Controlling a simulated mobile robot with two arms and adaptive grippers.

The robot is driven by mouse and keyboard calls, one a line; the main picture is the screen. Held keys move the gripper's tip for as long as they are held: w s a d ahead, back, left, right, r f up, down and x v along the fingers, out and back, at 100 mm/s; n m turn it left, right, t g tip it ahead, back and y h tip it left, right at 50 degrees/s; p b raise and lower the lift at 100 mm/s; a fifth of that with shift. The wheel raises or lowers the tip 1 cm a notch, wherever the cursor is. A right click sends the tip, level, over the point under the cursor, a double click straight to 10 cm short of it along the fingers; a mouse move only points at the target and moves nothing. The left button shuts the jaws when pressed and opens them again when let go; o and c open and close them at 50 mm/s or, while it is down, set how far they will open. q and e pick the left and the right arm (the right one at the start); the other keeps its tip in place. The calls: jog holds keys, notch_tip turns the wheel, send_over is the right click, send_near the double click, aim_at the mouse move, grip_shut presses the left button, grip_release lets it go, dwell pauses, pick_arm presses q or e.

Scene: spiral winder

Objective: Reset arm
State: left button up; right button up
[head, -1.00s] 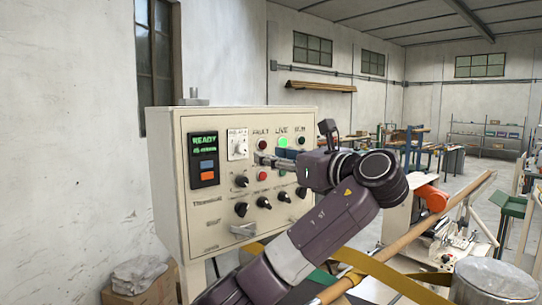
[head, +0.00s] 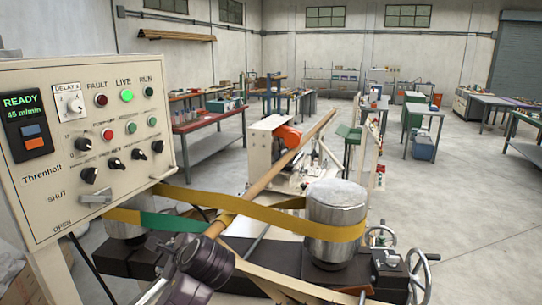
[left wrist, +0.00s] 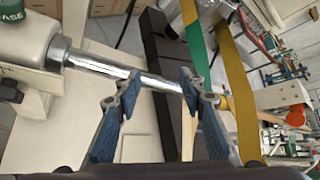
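My left gripper (left wrist: 160,78) is open in the left wrist view, its two blue-padded fingers spread apart. A shiny metal rod (left wrist: 105,68) runs from a cream machine body (left wrist: 35,45) across the view past the fingertips. I cannot tell how near the rod is to the fingers. In the head view the dark wrist of my left arm shows at the bottom, below the belt, with its fingers not clearly seen. My right gripper is in neither view. Which part is the task's arm is not clear.
The control panel (head: 60,180) at left shows READY and a lit green LIVE lamp (head: 126,95). A yellow-green belt (head: 270,217) wraps a metal drum (head: 336,228). A wooden pole (head: 275,170) slants across it. Handwheels (head: 418,278) stand at right. Open floor lies beyond.

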pick_arm(q)
jog(key=s+d+f+n+g+h, duration=0.1)
jog(key=s+d+f+n+h, duration=0.2)
jog(key=s+f, duration=0.6)
jog(key=s+d+f+n+g+h, duration=0.15)
jog(key=s+f+n, duration=0.25)
jog(key=s+f, duration=0.55)
jog(key=s+f+n+g+h, duration=0.1)
jog(key=s+f+n+h, duration=0.15)
jog(key=s+n, duration=0.45)
jog(key=s+f+n+g+h, duration=0.15)
jog(key=s+f, duration=0.25)
jog(key=s, duration=0.7)
notch_tip(320, 180, down, 34)
jog(key=s+g+b, duration=0.1)
jog(key=s+b, duration=0.2)
jog(key=b, duration=0.4)
jog(key=s+a+f+b, duration=0.1)
jog(key=s+f+b, duration=0.1)
jog(key=s+f, duration=0.6)
jog(key=s+a+f+g+b, duration=0.1)
jog(key=s+f+b, duration=0.2)
jog(key=s+f, duration=0.5)
notch_tip(320, 180, down, 4)
jog(key=shift+s+a+f+y, duration=0.15)
jog(key=shift+s+a+y, duration=0.05)
jog(key=shift+a+y, duration=0.15)
